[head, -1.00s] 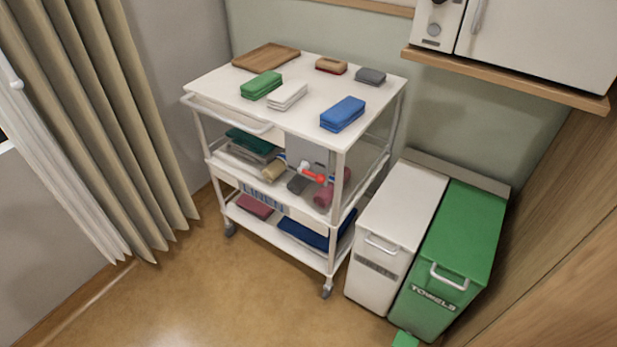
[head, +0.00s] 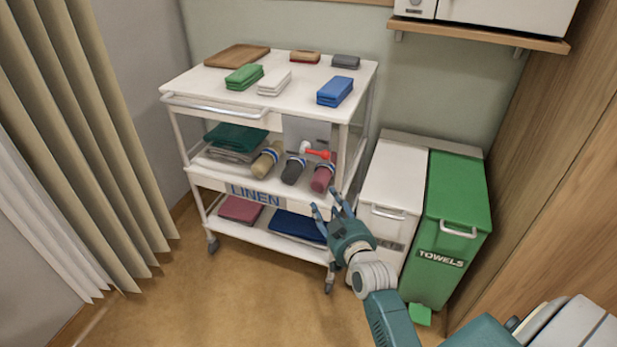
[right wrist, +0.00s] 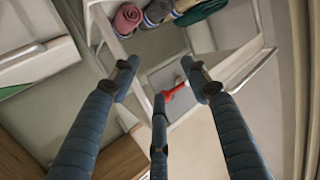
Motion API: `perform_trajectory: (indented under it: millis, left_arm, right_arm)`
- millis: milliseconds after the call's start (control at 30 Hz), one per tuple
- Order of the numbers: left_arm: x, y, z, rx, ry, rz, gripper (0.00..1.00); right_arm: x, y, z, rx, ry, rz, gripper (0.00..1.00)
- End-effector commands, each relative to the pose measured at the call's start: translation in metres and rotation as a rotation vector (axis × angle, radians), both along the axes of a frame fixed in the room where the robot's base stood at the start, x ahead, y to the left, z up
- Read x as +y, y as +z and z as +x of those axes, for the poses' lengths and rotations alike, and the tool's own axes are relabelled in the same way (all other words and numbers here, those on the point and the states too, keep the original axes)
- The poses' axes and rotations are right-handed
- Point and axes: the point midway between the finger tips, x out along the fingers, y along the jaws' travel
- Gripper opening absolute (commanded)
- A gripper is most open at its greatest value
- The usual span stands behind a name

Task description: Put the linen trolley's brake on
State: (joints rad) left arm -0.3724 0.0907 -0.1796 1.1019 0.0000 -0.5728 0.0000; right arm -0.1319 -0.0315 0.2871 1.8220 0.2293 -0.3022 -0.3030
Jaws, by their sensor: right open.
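The white linen trolley (head: 212,83) stands against the wall in the head view, with LINEN on its front. A red lever (head: 318,153) with a white hub sits on a grey panel (head: 302,131) under its top, pointing right and slightly down. The red lever (right wrist: 174,92) also shows between my fingers in the right wrist view. My right gripper (head: 328,206) is open and empty, in front of the trolley's lower right side and below the lever in the picture. Its spread fingers also show in the right wrist view (right wrist: 160,77). My left gripper is out of view.
A white bin (head: 395,180) and a green TOWELS bin (head: 458,200) stand close to the trolley's right. The floor in front is clear.

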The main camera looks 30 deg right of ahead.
Motion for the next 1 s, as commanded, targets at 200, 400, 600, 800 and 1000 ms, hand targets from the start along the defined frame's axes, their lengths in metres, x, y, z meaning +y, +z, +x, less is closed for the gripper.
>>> perform_trajectory:
  millis: [200,400,600,800,1000]
  left_arm:
    - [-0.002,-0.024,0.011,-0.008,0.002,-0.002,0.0]
    - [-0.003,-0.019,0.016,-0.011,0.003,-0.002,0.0]
    - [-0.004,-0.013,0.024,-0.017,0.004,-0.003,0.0]
    - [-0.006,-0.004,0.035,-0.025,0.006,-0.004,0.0]
    - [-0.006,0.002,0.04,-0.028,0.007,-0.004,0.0]
  right_arm:
    - [-0.027,0.059,-0.005,-0.155,-0.051,-0.046,0.47]
    - [-0.034,0.072,0.007,-0.174,-0.057,-0.055,0.47]
    - [-0.044,0.072,0.043,-0.175,-0.057,-0.053,0.47]
    - [-0.054,0.071,0.076,-0.173,-0.057,-0.054,0.47]
    - [-0.059,0.07,0.094,-0.171,-0.057,-0.053,0.47]
